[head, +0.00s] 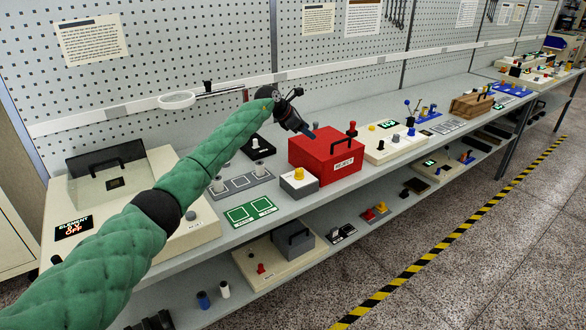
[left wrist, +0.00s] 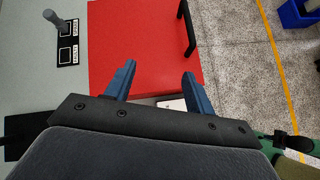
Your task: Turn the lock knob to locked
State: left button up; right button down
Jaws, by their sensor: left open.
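My left gripper (head: 310,132) is over the left end of the red box marked REJECT (head: 325,160), which has a black handle. In the left wrist view its two blue fingers (left wrist: 155,88) are apart with nothing between them, and the red box (left wrist: 140,45) lies beyond. No knob can be read as the lock knob. My right gripper is out of view.
A cream console (head: 395,147) stands right of the red box. A lower shelf holds more devices. The pegboard wall closes the back.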

aim_at(298, 170)
pick_arm(q)
jog(key=s+a+f+m+g+y, duration=0.4)
jog(key=s+a+f+m+g, duration=0.1)
jog(key=s+a, duration=0.15)
jog(key=p+x, duration=0.1)
jog(key=x, duration=0.2)
jog(key=p+x, duration=0.2)
jog(key=x, duration=0.2)
jog(key=shift+s+d+r, duration=0.2)
jog(key=shift+d+r, duration=0.05)
jog(key=shift+d, duration=0.15)
jog(key=shift+d+f, duration=0.15)
jog(key=shift+f, duration=0.4)
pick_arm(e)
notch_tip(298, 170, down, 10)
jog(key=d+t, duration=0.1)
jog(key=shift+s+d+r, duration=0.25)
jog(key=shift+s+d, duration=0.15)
pick_arm(q)
jog(key=c, duration=1)
